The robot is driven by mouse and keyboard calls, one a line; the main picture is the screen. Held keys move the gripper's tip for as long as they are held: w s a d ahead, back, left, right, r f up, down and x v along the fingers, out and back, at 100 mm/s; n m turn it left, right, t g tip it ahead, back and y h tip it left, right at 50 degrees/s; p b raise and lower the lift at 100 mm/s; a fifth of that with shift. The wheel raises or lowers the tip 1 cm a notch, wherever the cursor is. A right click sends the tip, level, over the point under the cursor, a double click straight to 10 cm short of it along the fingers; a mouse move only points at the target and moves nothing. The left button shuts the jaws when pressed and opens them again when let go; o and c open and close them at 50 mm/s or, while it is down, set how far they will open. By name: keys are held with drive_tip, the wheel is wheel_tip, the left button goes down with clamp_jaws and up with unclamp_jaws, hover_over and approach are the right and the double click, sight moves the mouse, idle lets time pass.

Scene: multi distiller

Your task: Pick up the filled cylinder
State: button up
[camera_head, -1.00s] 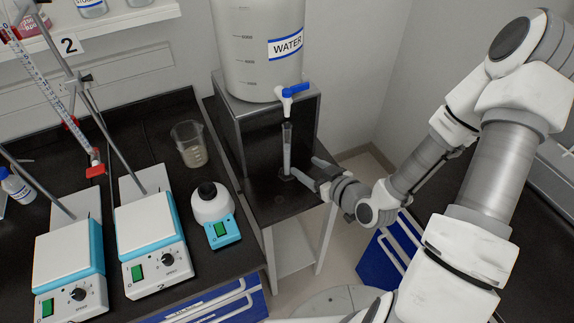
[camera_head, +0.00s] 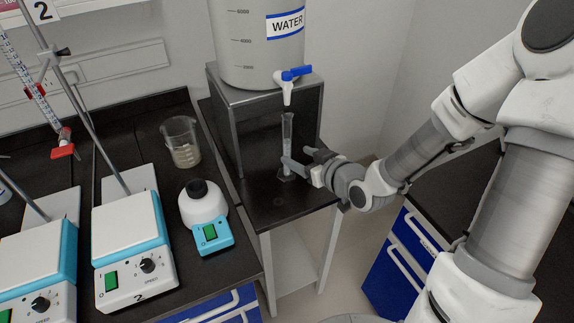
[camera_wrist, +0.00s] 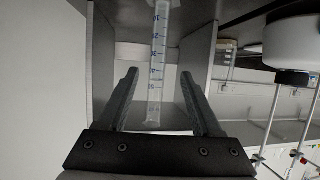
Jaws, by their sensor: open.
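The graduated cylinder (camera_head: 287,142) stands upright on the black stand shelf, under the tap of the water tank (camera_head: 262,45). It is clear with a narrow body, and its lower part looks filled. In the wrist view the cylinder (camera_wrist: 158,70) shows blue markings and lies between the two fingers. My gripper (camera_head: 300,160) is open, close beside the cylinder at its lower half. In the wrist view my gripper (camera_wrist: 160,85) has a finger on each side, with gaps to the cylinder.
The tap (camera_head: 291,78) with a blue handle hangs just above the cylinder. A beaker (camera_head: 181,142) and a small mixer (camera_head: 204,215) stand on the bench at left, beside hotplates (camera_head: 132,240). The shelf front (camera_head: 290,200) is clear.

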sight(288, 151)
drive_tip(key=b+x, duration=0.1)
drive_tip(key=x, duration=0.3)
drive_tip(key=shift+w+a+f, duration=0.2)
drive_tip(key=shift+w, duration=0.1)
drive_tip(key=b+x, duration=0.2)
drive_tip(key=x, duration=0.2)
drive_tip(key=shift+w+d+f, duration=0.1)
drive_tip(key=shift+w+f, duration=0.05)
drive_tip(key=shift+w, duration=0.05)
drive_tip(key=shift+w+a+f, duration=0.1)
drive_tip(key=shift+w+a, duration=0.15)
drive_tip(key=shift+w, duration=0.15)
clamp_jaws()
